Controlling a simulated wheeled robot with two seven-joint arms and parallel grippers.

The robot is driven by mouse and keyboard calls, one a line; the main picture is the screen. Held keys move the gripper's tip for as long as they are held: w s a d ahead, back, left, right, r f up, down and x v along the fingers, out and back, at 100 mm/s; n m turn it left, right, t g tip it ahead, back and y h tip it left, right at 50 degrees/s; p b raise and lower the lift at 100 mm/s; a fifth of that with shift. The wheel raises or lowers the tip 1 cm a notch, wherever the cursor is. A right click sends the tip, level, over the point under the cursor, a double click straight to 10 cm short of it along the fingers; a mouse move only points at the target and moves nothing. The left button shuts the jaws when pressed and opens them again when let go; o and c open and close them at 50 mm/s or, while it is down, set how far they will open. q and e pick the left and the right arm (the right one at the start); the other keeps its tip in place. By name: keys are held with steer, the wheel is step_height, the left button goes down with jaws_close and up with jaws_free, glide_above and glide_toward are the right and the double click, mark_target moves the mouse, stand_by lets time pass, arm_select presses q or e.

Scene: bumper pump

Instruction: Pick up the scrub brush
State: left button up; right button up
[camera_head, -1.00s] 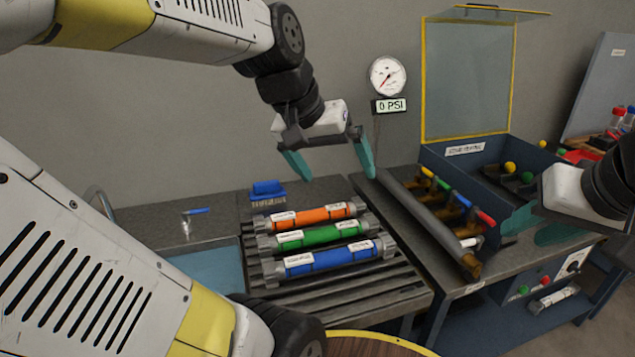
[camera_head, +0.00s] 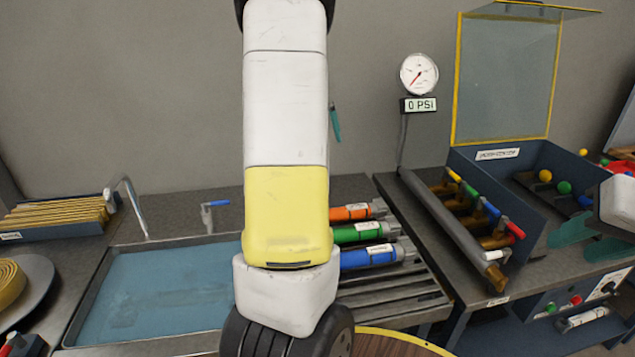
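The scrub brush is not visible now. A second ago a blue brush with bristles stood behind the tubes on the rack, and my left arm now covers that spot. My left gripper is mostly hidden behind my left arm; only one teal finger (camera_head: 335,122) shows beside the arm, above the rack, so its opening cannot be seen. My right gripper (camera_head: 590,240) is at the right edge, with two teal fingers apart and nothing seen between them, in front of the blue valve box.
Orange (camera_head: 351,212), green (camera_head: 345,233) and blue (camera_head: 366,257) tubes lie on the slatted rack (camera_head: 400,300). A blue-bottomed sink (camera_head: 165,290) is left, with a blue-handled valve (camera_head: 214,204) behind it. A pipe manifold (camera_head: 455,228) and an open-lidded blue box (camera_head: 530,170) stand right.

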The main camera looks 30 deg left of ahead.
arm_select(q)
steer(key=w+a+f, duration=0.1)
steer(key=a+f, duration=0.2)
steer(key=a, duration=0.1)
steer(key=w+a+f+g+y, duration=0.1)
steer(key=w+a+f, duration=0.1)
steer(key=a+f, duration=0.2)
steer(key=w+a+f+n+g, duration=0.1)
steer(key=w+a+f, duration=0.1)
steer(key=a+f, duration=0.1)
steer(key=shift+w+a+f+y, duration=0.1)
steer(key=shift+w+a+y, duration=0.1)
steer(key=shift+a, duration=0.25)
steer(key=shift+w+a+f+y, duration=0.1)
steer(key=shift+a+y, duration=0.1)
steer(key=shift+a, duration=0.2)
steer(key=shift+a+f, duration=0.15)
steer(key=shift+f, duration=0.4)
steer(key=f, duration=0.7)
steer(key=shift+s, duration=0.35)
steer(key=shift+c, duration=0.4)
steer(key=c, duration=1.3)
steer(key=shift+r, duration=5.05)
